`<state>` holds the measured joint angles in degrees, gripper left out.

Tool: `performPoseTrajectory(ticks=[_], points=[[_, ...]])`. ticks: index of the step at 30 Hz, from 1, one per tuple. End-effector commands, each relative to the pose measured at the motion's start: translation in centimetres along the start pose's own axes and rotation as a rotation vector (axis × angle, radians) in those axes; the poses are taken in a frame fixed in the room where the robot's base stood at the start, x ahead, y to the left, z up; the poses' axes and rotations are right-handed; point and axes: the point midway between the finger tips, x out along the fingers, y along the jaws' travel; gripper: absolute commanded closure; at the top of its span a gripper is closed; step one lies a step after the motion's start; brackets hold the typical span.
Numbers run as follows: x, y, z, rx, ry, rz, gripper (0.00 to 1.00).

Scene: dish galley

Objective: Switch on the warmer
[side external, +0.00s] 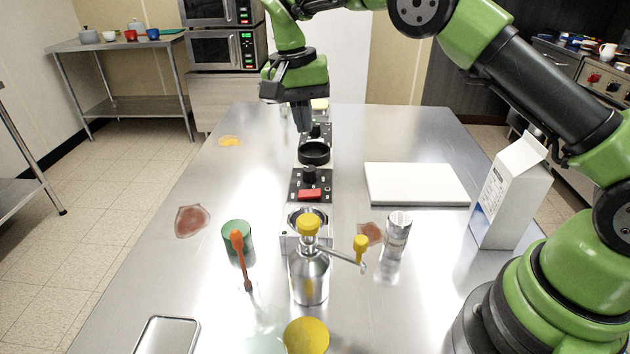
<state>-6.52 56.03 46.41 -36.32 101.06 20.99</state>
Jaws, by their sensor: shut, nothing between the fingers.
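A black panel (311,184) with a black knob (310,174) and a red rocker switch (309,194) lies in the middle of the steel table. Just behind it is a round black ring or shallow dish (314,152). Behind that is another dark unit (325,132), partly hidden by my gripper. Which of these is the warmer I cannot tell for sure, nor whether a switch is on. My gripper (302,128) points down, shut and empty, above or beside the rear unit. Whether its tips touch anything is unclear.
In front of the panel stand a metal bottle with a yellow top (310,275), a green cup (236,234) with an orange-handled tool, and a shaker (397,236). A white board (416,184) and a carton (508,195) are at right. The table's left rear is mostly clear.

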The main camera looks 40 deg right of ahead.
Motion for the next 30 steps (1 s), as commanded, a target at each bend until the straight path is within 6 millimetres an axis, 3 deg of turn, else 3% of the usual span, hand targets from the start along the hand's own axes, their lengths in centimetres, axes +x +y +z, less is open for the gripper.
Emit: performPoseTrajectory(ticks=[12,18,24,30], points=[[8.3,0.1,0.1,0.001,-0.005,0.004,1.0],[11.5,0.1,0.0,0.002,-0.001,0.001,1.0],[12.9,0.0,0.0,0.003,0.0,-0.001,1.0],[13.1,0.0,0.0,0.003,0.002,-0.002,1.0]])
